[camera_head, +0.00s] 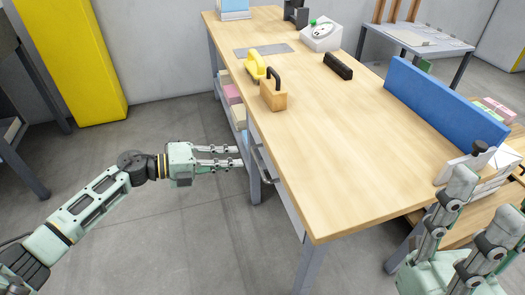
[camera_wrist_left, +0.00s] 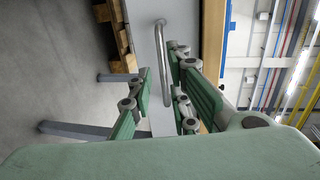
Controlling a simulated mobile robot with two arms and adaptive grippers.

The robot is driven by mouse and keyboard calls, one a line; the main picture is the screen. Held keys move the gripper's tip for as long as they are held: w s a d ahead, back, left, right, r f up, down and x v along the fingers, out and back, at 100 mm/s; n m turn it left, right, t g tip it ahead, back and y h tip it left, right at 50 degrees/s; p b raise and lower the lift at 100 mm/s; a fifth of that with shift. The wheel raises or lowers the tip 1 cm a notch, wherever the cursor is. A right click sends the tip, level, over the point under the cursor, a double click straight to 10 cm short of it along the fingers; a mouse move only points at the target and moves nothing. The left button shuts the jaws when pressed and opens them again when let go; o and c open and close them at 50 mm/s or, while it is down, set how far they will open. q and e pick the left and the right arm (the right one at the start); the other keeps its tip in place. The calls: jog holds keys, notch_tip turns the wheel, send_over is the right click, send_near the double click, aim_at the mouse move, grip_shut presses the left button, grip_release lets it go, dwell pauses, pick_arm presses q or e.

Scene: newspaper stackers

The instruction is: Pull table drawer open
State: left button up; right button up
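The wooden-topped table (camera_head: 330,170) runs through the middle of the head view. Its pale drawer front (camera_head: 284,198) shows under the left edge and looks flush with the table side. The drawer's metal bar handle (camera_head: 263,166) is partly hidden by the table edge; it is clear in the left wrist view (camera_wrist_left: 165,62). My left gripper (camera_head: 238,156) points at the handle from the left, its fingers apart. In the left wrist view my left gripper (camera_wrist_left: 160,72) has the handle ahead, between its fingers' directions; contact is not visible. My right gripper (camera_head: 487,190) is open and empty over the table's right side.
A yellow-handled tool (camera_head: 256,66), a wooden block with a black handle (camera_head: 273,95) and a black brush (camera_head: 338,66) stand on the table. A blue panel (camera_head: 440,100) lines its right side. Open floor (camera_head: 170,235) lies left of the table.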

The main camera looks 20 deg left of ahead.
aim_at(256, 158)
pick_arm(q)
jog(key=b+x, duration=0.2)
jog(key=x, duration=0.5)
jog(key=shift+w+d, duration=0.2)
jog(key=shift+d, duration=0.1)
grip_shut()
